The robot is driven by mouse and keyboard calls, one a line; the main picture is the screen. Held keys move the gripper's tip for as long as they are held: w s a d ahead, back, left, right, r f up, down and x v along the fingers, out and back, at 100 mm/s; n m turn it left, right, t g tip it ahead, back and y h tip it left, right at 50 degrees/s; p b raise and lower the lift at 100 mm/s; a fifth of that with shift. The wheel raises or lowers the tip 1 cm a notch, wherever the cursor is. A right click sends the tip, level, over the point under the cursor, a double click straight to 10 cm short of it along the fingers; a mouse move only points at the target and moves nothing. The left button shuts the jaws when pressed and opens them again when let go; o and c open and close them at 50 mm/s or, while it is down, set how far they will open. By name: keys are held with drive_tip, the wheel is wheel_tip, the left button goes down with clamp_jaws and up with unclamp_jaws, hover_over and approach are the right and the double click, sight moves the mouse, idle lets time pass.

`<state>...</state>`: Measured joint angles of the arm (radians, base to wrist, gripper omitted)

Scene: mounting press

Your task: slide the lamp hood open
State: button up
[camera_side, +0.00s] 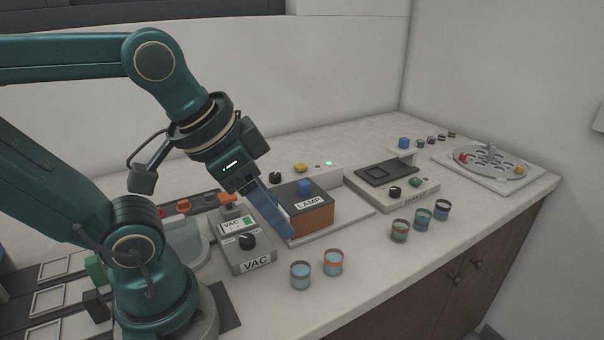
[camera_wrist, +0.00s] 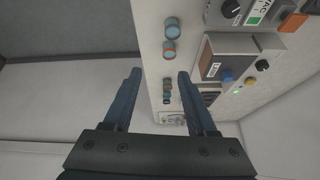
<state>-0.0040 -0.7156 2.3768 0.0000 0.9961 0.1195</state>
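The lamp hood (camera_side: 314,219) is an orange-brown box with a dark top and a white LAMP label. It sits on a pale base plate (camera_side: 345,226) in the middle of the counter. A blue knob (camera_side: 304,187) stands on its top. The hood (camera_wrist: 211,66) and its blue knob (camera_wrist: 228,76) also show right of the fingers in the wrist view. My gripper (camera_side: 286,232) points down at the hood's left side in the side view, overlapping its left edge; whether it touches cannot be told. In the wrist view my gripper (camera_wrist: 160,75) is open, with nothing between its fingers.
The grey VAC box (camera_side: 249,256) with a black dial stands left of the hood. Two small jars (camera_side: 300,276) stand in front, and several more (camera_side: 400,230) to the right. A grey device (camera_side: 393,188) stands behind right, and a round tray (camera_side: 489,161) at the far right.

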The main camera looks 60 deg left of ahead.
drive_tip(key=w+a+r+g, duration=0.1)
drive_tip(key=w+a+r, duration=0.2)
drive_tip(key=w+r, duration=0.15)
drive_tip(key=n+g, duration=0.1)
drive_tip(key=g, duration=0.4)
hover_over(304, 182)
wheel_tip(304, 182, down, 9)
drive_tip(key=shift+d+r, duration=0.1)
drive_tip(key=shift+d, duration=0.05)
drive_tip(key=shift+f, duration=2.6)
drive_tip(key=shift+c, duration=0.3)
clamp_jaws()
